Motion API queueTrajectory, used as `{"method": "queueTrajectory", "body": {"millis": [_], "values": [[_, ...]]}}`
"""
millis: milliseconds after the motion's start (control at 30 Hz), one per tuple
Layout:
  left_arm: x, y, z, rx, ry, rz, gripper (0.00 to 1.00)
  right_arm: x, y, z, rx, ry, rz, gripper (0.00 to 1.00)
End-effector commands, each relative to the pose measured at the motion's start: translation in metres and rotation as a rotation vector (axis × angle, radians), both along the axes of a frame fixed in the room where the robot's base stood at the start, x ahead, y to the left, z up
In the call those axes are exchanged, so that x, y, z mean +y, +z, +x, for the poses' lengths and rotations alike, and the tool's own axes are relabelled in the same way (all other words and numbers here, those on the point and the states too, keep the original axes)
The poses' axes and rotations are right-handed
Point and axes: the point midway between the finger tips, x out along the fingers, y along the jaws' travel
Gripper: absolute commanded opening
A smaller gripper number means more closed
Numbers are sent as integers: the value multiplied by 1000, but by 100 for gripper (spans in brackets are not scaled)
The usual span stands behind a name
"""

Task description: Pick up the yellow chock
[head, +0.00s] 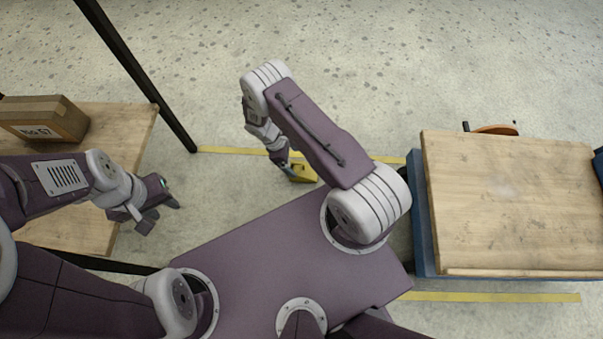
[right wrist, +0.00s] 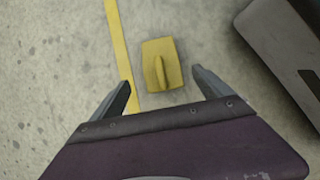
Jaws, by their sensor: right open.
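The yellow chock (head: 303,173) lies on the floor in the head view, partly hidden by my right arm. In the right wrist view the chock (right wrist: 162,63) shows as a yellow plate with a raised upright ridge in its middle. My right gripper (head: 287,170) points down at it, open and empty. In the right wrist view the chock is ahead of and between the fingertips of the right gripper (right wrist: 162,78), with no finger seen touching it. My left gripper (head: 160,213) is open and empty beside the left table.
A yellow floor line (right wrist: 122,50) runs just left of the chock. A dark object (right wrist: 288,50) stands to its right in the wrist view. A wooden-topped blue cart (head: 510,200) is at right. A wooden table (head: 130,125) with a cardboard box (head: 45,120) is at left.

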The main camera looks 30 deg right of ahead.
Motion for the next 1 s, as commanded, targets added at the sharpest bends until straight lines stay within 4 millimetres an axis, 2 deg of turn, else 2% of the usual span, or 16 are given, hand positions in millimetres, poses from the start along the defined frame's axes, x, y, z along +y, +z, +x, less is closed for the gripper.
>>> {"method": "queueTrajectory", "body": {"millis": [33, 100, 267, 333, 600, 833, 867, 1000], "values": [[0, -15, 0, 0, 0, 0, 36, -3, -16, -3, 2, -2, 0, 89], [0, -25, 0, 1, 0, 0, 36, -7, -27, -5, 3, -3, -1, 89], [0, -25, 0, 1, 0, 0, 36, -9, -28, -6, 0, -2, 0, 89], [0, -31, 0, 1, 0, 0, 36, -10, -34, -8, 1, -3, 1, 89], [0, -76, 0, 1, 0, 0, 36, -24, -76, -18, 2, -4, 0, 89], [0, -72, 0, 1, 0, 0, 36, -26, -73, -19, 0, -2, 0, 89], [0, -72, 0, 1, 0, 0, 36, -25, -73, -19, 0, -2, 0, 84], [0, -72, 0, 1, 0, 0, 36, -25, -73, -19, 0, -2, 0, 45]]}}
